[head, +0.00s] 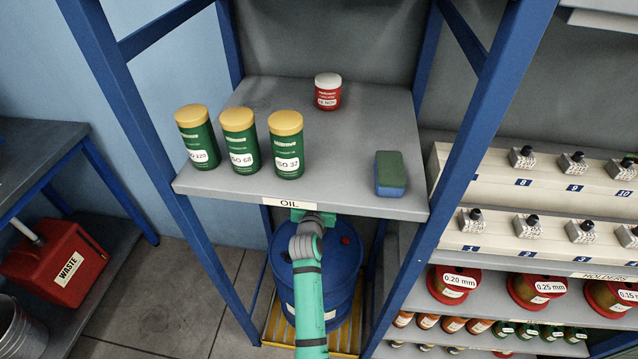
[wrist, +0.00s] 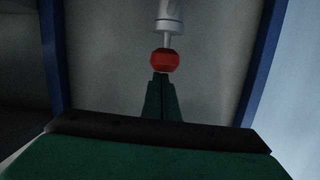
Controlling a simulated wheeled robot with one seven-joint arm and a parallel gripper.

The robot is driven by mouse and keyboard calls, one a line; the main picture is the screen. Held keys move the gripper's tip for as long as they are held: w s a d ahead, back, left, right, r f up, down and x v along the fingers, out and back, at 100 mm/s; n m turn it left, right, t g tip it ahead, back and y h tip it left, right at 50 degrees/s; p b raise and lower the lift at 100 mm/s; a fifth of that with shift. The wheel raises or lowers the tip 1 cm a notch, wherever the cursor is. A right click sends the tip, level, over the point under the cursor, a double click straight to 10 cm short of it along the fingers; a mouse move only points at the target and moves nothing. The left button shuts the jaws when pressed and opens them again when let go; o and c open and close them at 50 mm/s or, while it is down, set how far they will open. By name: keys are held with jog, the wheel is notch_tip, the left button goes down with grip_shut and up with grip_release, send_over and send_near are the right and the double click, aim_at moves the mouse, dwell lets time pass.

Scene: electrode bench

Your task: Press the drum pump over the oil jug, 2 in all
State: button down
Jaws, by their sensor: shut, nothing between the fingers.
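The blue drum (head: 349,283) stands below the OIL shelf in the head view, partly hidden by my arm. In the wrist view a red knob (wrist: 165,61) sits on the thin rod of a pale grey cylinder (wrist: 169,12), which looks like the pump. My gripper (wrist: 161,80) is shut and empty, its fingertips right at the knob in the picture; whether they touch it I cannot tell. In the head view my arm and the shelf hide the fingertips and pump. I cannot make out the oil jug in either view.
Above is the OIL shelf (head: 235,196) with green cans (head: 240,140), a red-and-white jar (head: 328,92) and a sponge (head: 390,174). Blue posts (head: 487,110) flank the bay. A yellow grate (head: 277,325) lies under the drum. A red waste can (head: 62,262) is at left.

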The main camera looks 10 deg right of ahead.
jog(key=shift+s+f, duration=0.1)
jog(key=shift+f, duration=1.25)
notch_tip(320, 180, up, 5)
jog(key=v, duration=1)
